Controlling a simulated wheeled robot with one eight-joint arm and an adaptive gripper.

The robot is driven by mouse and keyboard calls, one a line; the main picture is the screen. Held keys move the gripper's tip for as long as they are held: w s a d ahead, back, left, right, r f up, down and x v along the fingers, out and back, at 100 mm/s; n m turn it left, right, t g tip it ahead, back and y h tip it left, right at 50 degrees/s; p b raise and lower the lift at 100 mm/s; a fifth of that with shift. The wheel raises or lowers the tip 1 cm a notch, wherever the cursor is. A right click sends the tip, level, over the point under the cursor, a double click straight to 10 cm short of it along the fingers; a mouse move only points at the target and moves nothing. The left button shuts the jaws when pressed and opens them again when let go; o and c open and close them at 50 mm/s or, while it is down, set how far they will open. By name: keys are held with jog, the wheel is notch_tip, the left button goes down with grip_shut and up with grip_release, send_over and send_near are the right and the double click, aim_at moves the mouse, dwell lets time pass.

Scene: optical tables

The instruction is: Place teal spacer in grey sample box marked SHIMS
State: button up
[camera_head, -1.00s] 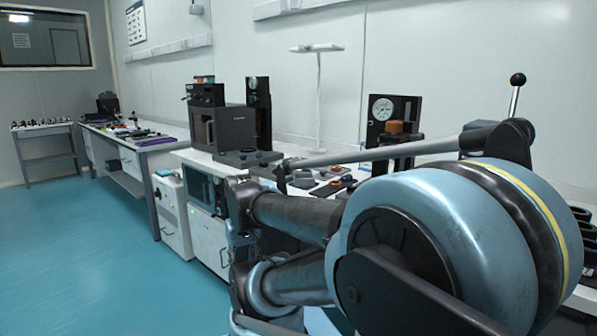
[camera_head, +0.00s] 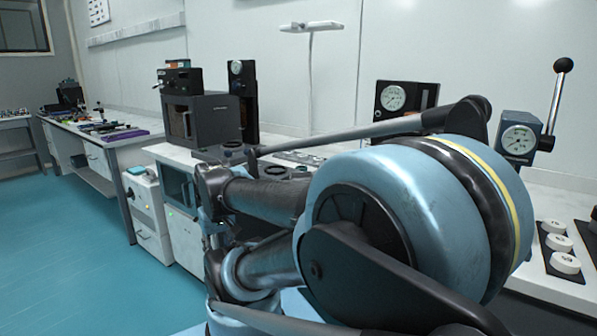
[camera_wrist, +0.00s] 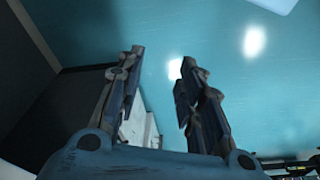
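My gripper (camera_wrist: 159,85) is open and empty in the wrist view, its two dark fingers apart above the teal floor. In the head view my blue arm fills the middle and right, and the fingertips cannot be made out. I cannot pick out a teal spacer in either view. I cannot pick out a grey sample box marked SHIMS either; my arm hides part of the near bench.
A white bench (camera_head: 183,153) runs along the wall with a dark boxy machine (camera_head: 209,118) and gauge stands (camera_head: 393,98) on it. A black holder with white round pieces (camera_head: 564,262) sits at right. A farther table (camera_head: 130,143) stands left. Floor (camera_head: 75,250) at left is clear.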

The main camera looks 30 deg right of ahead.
jog(key=o, duration=0.5)
jog(key=shift+s+d+r, duration=0.15)
jog(key=shift+d+r, duration=0.05)
jog(key=shift+r, duration=0.7)
jog(key=shift+o, duration=0.2)
jog(key=w+d+r+m+g+h, duration=0.1)
jog(key=w+d+r+m, duration=0.5)
jog(key=w+d+r, duration=0.5)
jog(key=w+d+r+m, duration=0.6)
jog(key=w+d+r, duration=0.3)
jog(key=d+r, duration=0.4)
jog(key=w+d+r+m+g, duration=0.1)
jog(key=d+r+m, duration=0.1)
jog(key=d, duration=0.5)
jog(key=w+d+r+m, duration=0.1)
jog(key=d+m, duration=0.1)
jog(key=d, duration=0.5)
jog(key=f, duration=0.5)
jog(key=d+f, duration=0.1)
jog(key=f, duration=0.5)
jog(key=d+f, duration=0.1)
jog(key=f, duration=0.4)
jog(key=shift+w+d+f, duration=0.15)
jog(key=shift+w+f, duration=0.1)
